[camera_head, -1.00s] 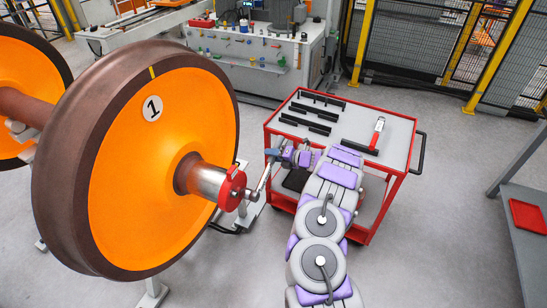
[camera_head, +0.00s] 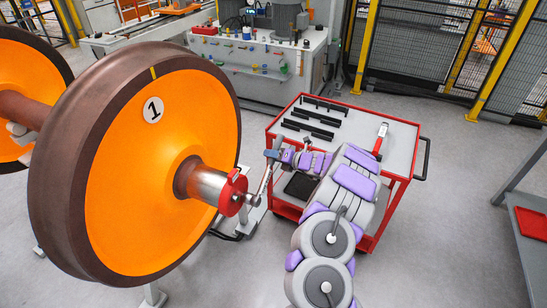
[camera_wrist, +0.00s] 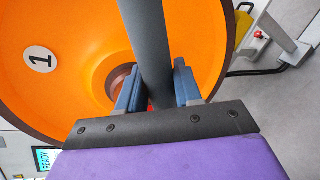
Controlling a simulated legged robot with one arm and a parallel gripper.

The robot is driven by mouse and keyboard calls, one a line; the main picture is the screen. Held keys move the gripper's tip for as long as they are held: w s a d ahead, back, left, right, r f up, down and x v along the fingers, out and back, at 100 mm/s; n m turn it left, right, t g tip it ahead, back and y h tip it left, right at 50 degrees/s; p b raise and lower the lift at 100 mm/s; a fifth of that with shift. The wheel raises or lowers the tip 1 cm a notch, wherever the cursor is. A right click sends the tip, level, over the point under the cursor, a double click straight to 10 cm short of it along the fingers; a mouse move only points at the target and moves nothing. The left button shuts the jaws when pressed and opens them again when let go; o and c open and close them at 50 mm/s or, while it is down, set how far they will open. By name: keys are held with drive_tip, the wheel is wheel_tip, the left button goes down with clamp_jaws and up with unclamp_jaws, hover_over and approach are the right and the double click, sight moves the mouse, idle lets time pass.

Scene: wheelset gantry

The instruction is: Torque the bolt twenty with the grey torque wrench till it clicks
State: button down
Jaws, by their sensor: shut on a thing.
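My gripper (camera_head: 275,153) is shut on the grey torque wrench (camera_head: 263,182). In the wrist view the dark grey handle (camera_wrist: 146,40) passes between the two blue fingers of my gripper (camera_wrist: 157,82). The wrench slopes down and left from my gripper, and its lower end is at the red-rimmed end cap (camera_head: 233,193) of the axle (camera_head: 207,184). Bolt twenty cannot be made out; the wrench end covers the middle of the cap. In the wrist view the handle hides most of the cap.
The orange wheel (camera_head: 130,210) marked 1 stands left of my arm. A red-framed cart (camera_head: 395,150) is behind my arm, with black bars (camera_head: 310,118) and a red-and-grey tool (camera_head: 381,139) on top. A screen (camera_wrist: 46,158) reads READY.

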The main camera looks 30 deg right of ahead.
drive_tip(key=shift+r, duration=0.1)
drive_tip(key=shift+s+a+r+n+t+h+b, duration=0.15)
drive_tip(key=shift+s+a+r+n+b, duration=0.15)
drive_tip(key=shift+r+b, duration=0.3)
drive_tip(key=shift+s+a+r+n+t+h+b, duration=0.1)
drive_tip(key=shift+s+a+r+n+t+b, duration=0.2)
drive_tip(key=shift+b, duration=0.35)
drive_tip(key=shift+s+a+r+n+t+h+b, duration=0.1)
drive_tip(key=shift+s+a+r+n+h+b, duration=0.2)
drive_tip(key=shift+r+b, duration=0.35)
drive_tip(key=shift+a, duration=0.1)
drive_tip(key=shift+s+a+y+b, duration=0.25)
drive_tip(key=shift+a+b, duration=0.1)
drive_tip(key=shift+b, duration=0.55)
drive_tip(key=s+a+r+n+b, duration=0.1)
drive_tip(key=b, duration=0.2)
drive_tip(key=shift+s+a+r+n+t, duration=0.1)
drive_tip(key=shift+a+r+n+t, duration=0.25)
drive_tip(key=shift+n, duration=0.05)
drive_tip(key=shift+s+a+r, duration=0.1)
drive_tip(key=shift+r, duration=0.15)
drive_tip(key=shift+a, duration=0.1)
drive_tip(key=shift+w+p, duration=0.2)
drive_tip(key=shift+p, duration=0.55)
